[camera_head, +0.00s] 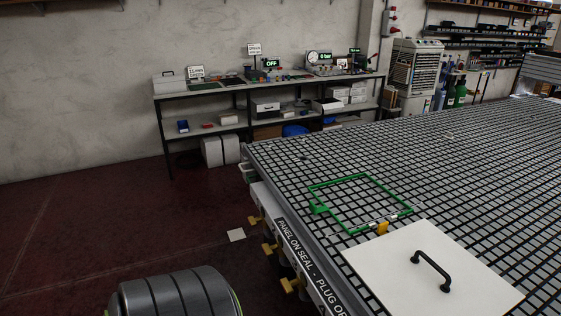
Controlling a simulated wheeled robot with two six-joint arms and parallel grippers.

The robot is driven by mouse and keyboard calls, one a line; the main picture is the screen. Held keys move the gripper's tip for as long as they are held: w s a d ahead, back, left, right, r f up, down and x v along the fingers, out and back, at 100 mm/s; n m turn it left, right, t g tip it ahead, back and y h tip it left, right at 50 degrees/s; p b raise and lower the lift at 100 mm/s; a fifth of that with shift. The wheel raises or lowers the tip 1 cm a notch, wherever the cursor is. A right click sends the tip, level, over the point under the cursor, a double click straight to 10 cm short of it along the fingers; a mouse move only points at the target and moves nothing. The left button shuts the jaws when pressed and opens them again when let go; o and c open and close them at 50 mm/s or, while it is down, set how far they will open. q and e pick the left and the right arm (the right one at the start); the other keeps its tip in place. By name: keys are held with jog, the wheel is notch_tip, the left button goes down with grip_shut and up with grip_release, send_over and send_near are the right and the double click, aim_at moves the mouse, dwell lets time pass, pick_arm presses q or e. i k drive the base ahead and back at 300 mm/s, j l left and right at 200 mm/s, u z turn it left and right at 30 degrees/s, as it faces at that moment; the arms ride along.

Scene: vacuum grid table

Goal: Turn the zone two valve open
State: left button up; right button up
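Three yellow valve handles stick out along the near-left side of the grid table (460,160): one farthest away (255,220), one in the middle (269,248) and one closest (290,285). No zone numbers can be read beside them, so I cannot tell which is the zone two valve, nor whether any is open or shut. Neither of my grippers is in view. A dark ribbed part of my own arm shows at the bottom left, apart from the valves.
A white panel (390,268) with a black handle (431,271) lies on the grid beside a green seal outline (331,184). A lettered strip (308,262) runs along the table edge. A workbench (204,90) stands against the wall. The floor left of the valves is mostly clear.

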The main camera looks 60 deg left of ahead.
aim_at(268, 248)
jog(key=u, duration=2.1)
